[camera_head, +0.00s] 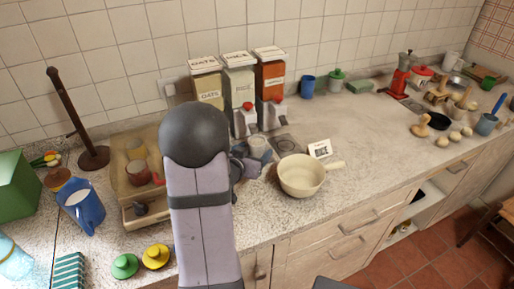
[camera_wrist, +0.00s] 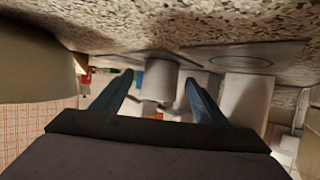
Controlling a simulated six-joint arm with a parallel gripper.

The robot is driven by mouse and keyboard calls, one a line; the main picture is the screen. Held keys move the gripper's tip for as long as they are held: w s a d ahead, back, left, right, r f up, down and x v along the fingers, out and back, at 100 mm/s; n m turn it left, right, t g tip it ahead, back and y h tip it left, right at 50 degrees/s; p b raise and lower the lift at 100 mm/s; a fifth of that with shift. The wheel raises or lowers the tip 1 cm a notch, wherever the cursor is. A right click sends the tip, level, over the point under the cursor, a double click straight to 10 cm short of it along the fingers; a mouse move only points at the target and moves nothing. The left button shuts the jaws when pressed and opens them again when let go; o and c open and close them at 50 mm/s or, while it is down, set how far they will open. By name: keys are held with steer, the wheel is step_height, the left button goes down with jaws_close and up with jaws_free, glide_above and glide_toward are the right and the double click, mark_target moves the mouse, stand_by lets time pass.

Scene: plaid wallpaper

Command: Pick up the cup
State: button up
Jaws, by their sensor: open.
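A small grey cup (camera_head: 259,147) stands on the counter below the dispensers, partly hidden by my gripper. My gripper (camera_head: 250,163) is beside it, largely hidden behind my arm in the head view. In the wrist view, which looks upside down, a grey cylinder (camera_wrist: 162,80), apparently this cup, shows between the two dark fingers. My gripper (camera_wrist: 159,79) is open there, with a finger on each side of the cup in the picture. I cannot tell whether the fingers touch it or how deep it sits between them.
Dispensers (camera_head: 240,88) stand behind the cup. A wooden tray (camera_head: 133,215) and a blue pitcher (camera_head: 84,207) are left. The counter right of the pan is fairly clear.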

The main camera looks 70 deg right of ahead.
mark_target(260, 143)
steer(key=shift+p+x, duration=0.3)
steer(key=shift+x, duration=1.45)
steer(key=shift+r, duration=0.1)
steer(key=c, duration=1.4)
steer(key=shift+o, duration=0.2)
steer(key=shift+r, duration=0.3)
steer(key=shift+r, duration=0.2)
steer(key=shift+a+b, duration=0.1)
steer(key=shift+b, duration=0.2)
steer(key=shift+w+a+b, duration=0.1)
steer(key=shift+a+b, duration=0.4)
steer(key=shift+a, duration=1.25)
steer(key=shift+a+r, duration=0.2)
step_height(260, 143, up, 13)
steer(key=p, duration=0.3)
